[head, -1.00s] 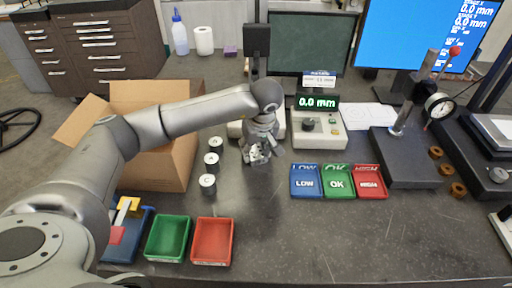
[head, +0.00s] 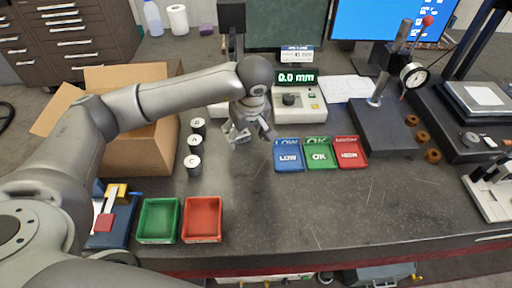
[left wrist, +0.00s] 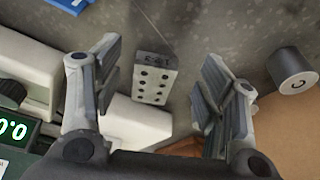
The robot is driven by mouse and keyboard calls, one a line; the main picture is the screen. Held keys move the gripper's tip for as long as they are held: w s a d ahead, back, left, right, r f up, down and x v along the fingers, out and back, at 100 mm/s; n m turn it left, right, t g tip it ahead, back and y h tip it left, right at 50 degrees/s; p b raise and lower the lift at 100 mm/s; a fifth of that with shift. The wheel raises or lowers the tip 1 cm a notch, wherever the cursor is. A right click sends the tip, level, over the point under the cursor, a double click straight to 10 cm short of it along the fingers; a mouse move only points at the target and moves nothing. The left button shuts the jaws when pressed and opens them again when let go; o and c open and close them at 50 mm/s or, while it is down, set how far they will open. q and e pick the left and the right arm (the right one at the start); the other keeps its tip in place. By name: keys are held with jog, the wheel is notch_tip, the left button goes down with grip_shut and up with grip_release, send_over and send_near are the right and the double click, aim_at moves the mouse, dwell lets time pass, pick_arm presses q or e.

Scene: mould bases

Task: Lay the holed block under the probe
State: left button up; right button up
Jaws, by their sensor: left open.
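The holed block (left wrist: 154,78) is a small pale grey block with rows of dark holes and a marking on its end. In the left wrist view it is on the dark worktop, between the spread fingers of my left gripper (left wrist: 160,85), with no finger seen touching it. In the head view my left gripper (head: 247,133) is low over the worktop, left of the blue tray, and I cannot make out the block there. A dark column (head: 231,18) rises behind the gripper. A probe tip there is hidden by my arm. My right gripper is not in view.
A readout box (head: 298,104) showing 0.0 mm stands behind the gripper. Blue (head: 289,166), green (head: 320,165) and red (head: 351,164) trays lie to its right. The front middle worktop is clear.

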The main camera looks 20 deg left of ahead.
pick_arm(q)
jog(key=s+d, duration=0.5)
jog(key=shift+d, duration=0.25)
